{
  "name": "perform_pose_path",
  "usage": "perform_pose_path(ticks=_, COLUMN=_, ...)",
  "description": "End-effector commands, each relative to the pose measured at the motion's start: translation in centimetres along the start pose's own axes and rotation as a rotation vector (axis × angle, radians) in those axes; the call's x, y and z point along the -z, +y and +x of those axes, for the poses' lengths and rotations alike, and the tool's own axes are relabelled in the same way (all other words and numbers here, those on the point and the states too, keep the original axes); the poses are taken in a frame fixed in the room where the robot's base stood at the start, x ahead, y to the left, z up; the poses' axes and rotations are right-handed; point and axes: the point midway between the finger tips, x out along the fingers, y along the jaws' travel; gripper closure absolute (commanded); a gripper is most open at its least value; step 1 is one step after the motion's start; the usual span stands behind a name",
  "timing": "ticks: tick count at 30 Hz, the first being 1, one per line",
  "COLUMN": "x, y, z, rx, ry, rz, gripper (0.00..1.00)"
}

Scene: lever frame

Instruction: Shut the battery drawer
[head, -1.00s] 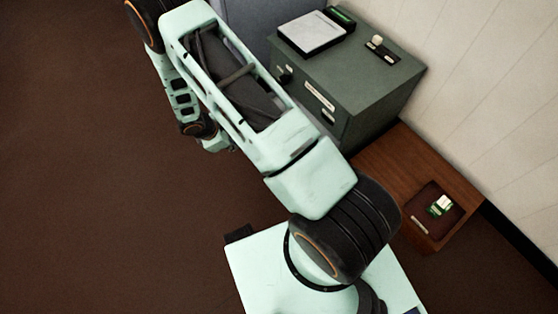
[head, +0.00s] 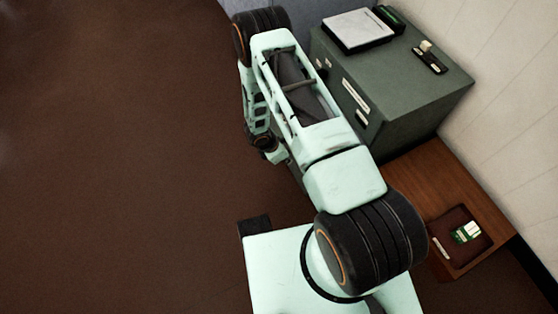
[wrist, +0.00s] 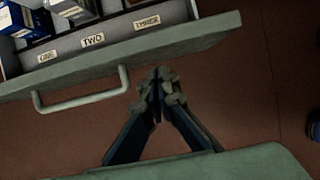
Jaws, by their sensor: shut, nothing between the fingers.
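The battery drawer (wrist: 165,45) fills the top of the wrist view and stands open, its inside showing. In the head view my arm hides the gripper and the open drawer.
A grey-green cabinet (head: 415,88) at upper right carries a white-topped device (head: 358,30) and a small switch box (head: 430,57). A low wooden table (head: 420,172) beside it holds a dark tray (head: 462,250) with a small green-and-white item (head: 466,232). Brown floor is open at left.

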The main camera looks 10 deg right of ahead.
Motion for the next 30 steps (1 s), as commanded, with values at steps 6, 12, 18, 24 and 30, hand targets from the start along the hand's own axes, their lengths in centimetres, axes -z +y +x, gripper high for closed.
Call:
perform_pose_path(ticks=6, x=-1.6, y=0.0, z=0.6, rx=0.001, ry=0.002, rz=-0.001, gripper=1.0)
perform_pose_path(ticks=12, x=-1.8, y=-0.1, z=0.6, rx=0.001, ry=0.002, rz=-0.002, gripper=1.0)
perform_pose_path(ticks=18, x=-1.8, y=-0.1, z=0.6, rx=0.0, ry=0.002, rz=-0.002, gripper=1.0)
perform_pose_path(ticks=24, x=-2.5, y=0.1, z=1.0, rx=0.0, ry=0.002, rz=0.0, gripper=1.0)
perform_pose_path(ticks=30, x=-4.7, y=0.9, z=1.9, rx=0.0, ry=-0.001, rz=0.003, gripper=1.0)
